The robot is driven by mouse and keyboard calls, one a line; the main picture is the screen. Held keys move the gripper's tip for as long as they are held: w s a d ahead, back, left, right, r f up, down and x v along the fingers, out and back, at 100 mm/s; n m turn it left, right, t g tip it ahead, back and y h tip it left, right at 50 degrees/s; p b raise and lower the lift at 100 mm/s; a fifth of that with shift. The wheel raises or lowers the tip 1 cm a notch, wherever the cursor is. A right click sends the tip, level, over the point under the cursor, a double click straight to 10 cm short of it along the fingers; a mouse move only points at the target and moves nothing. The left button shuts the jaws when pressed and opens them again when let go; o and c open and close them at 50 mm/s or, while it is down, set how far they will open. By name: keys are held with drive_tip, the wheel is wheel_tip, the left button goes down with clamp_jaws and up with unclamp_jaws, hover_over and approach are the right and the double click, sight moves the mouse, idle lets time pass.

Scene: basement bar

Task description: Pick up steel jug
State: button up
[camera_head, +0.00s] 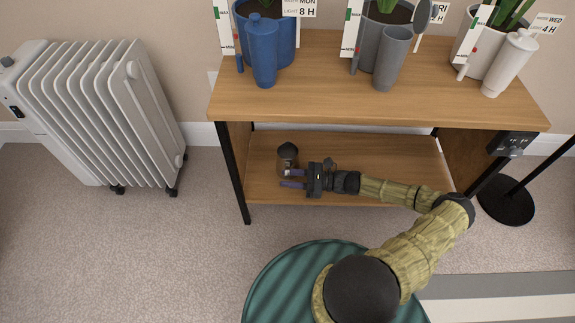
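A small steel-grey jug (287,154) with a dark rounded top stands on the left part of the lower wooden shelf. My gripper (291,178) reaches in from the right at the shelf's front, its fingers pointing left. The two fingers are apart, with a visible gap between them. The far finger overlaps the jug's lower part in the picture. I cannot tell whether it touches the jug. The jug's base is partly hidden by the fingers.
The wooden upper shelf (410,108) overhangs the lower shelf (390,150). It holds a blue bottle (263,52), a grey container (391,60), a white bottle (511,62) and potted plants. A black leg (234,170) stands left of the jug. A white radiator (100,115) stands further left.

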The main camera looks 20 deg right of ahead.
drive_tip(key=shift+b+x, duration=0.6)
drive_tip(key=shift+x, duration=0.6)
drive_tip(key=shift+w+a, duration=0.1)
drive_tip(key=shift+a, duration=0.3)
drive_tip(key=shift+d, duration=0.1)
drive_tip(key=shift+c, duration=0.9)
clamp_jaws()
drive_tip(key=shift+r, duration=0.1)
